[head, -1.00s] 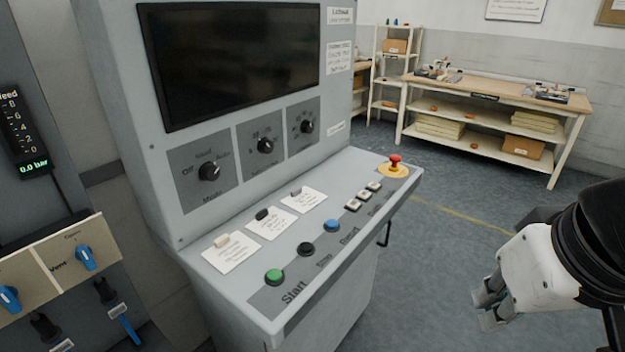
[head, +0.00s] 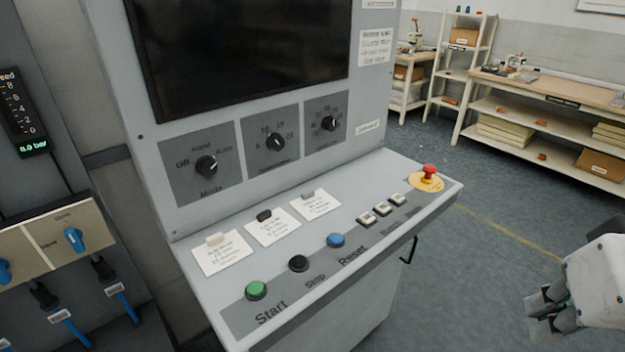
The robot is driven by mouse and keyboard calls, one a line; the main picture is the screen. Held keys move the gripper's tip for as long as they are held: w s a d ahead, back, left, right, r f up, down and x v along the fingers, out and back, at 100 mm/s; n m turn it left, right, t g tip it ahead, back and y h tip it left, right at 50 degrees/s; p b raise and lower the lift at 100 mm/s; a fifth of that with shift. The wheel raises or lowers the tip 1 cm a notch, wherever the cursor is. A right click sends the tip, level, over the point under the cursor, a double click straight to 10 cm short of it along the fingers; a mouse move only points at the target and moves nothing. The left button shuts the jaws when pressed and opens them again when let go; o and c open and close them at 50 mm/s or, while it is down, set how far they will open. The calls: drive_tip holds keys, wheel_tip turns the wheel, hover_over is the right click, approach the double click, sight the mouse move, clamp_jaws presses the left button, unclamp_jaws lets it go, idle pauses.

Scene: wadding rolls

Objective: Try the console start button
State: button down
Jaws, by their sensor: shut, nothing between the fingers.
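The console (head: 420,207) stands in front of me with a sloped grey button panel. The green start button (head: 256,290) is at the panel's near left end, above the printed word Start. A black stop button (head: 298,263) and a blue reset button (head: 335,240) follow to its right. My gripper (head: 546,318) is at the lower right edge of the head view, shut and empty. It is in the air to the right of the console, well apart from the start button. Nothing hides the start button.
A red emergency stop knob (head: 429,172) stands on the panel's far right corner. A dark screen (head: 240,50) and three rotary knobs are above the panel. Open floor (head: 480,250) lies right of the console.

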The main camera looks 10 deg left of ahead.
drive_tip(key=w+a+n+h, duration=0.3)
drive_tip(key=w+a+n, duration=0.1)
drive_tip(key=w+n, duration=0.4)
drive_tip(key=n+t+y+p, duration=0.15)
drive_tip(key=n+t, duration=0.35)
drive_tip(key=n, duration=1.3)
hover_over(259, 288)
wheel_tip(259, 288, down, 10)
drive_tip(key=shift+y, duration=0.35)
drive_tip(key=shift+f, duration=0.2)
wheel_tip(259, 288, down, 7)
drive_tip(key=b, duration=0.5)
drive_tip(key=shift+r, duration=0.15)
drive_tip(key=shift+f+b, duration=0.95)
drive_tip(key=shift+f, duration=0.05)
